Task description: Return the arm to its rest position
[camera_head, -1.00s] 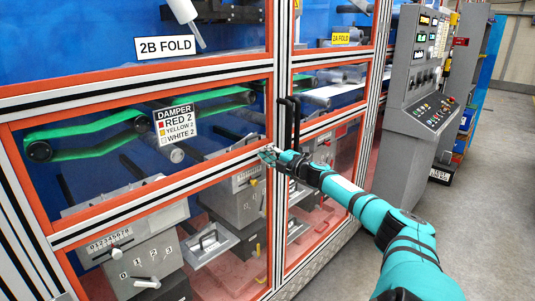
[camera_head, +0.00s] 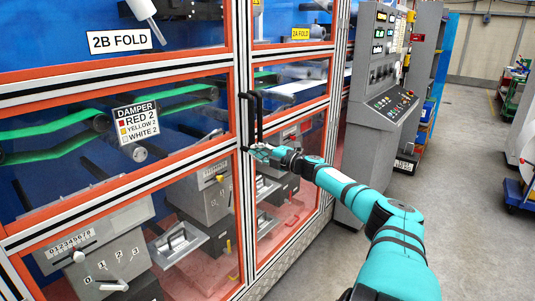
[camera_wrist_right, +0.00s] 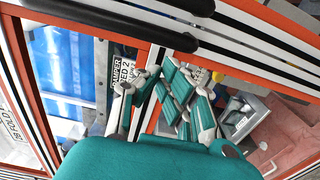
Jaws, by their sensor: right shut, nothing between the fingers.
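My right arm, teal with dark bands, reaches in from the lower right in the head view. Its gripper (camera_head: 258,152) is shut and empty, in front of the machine's orange and silver door frame (camera_head: 243,110), just below the black door handles (camera_head: 256,112). In the right wrist view the gripper's fingers (camera_wrist_right: 165,95) are close to the frame, and a dark handle bar (camera_wrist_right: 130,25) crosses the top. I cannot tell whether the fingers touch the frame. My left gripper is not in view.
A grey control console (camera_head: 385,110) stands right of the machine. Open grey floor (camera_head: 460,210) lies right of my arm. A blue cart (camera_head: 517,192) is at the far right edge. Behind the glass panels are a DAMPER sign (camera_head: 137,122) and a grey counter box (camera_head: 95,245).

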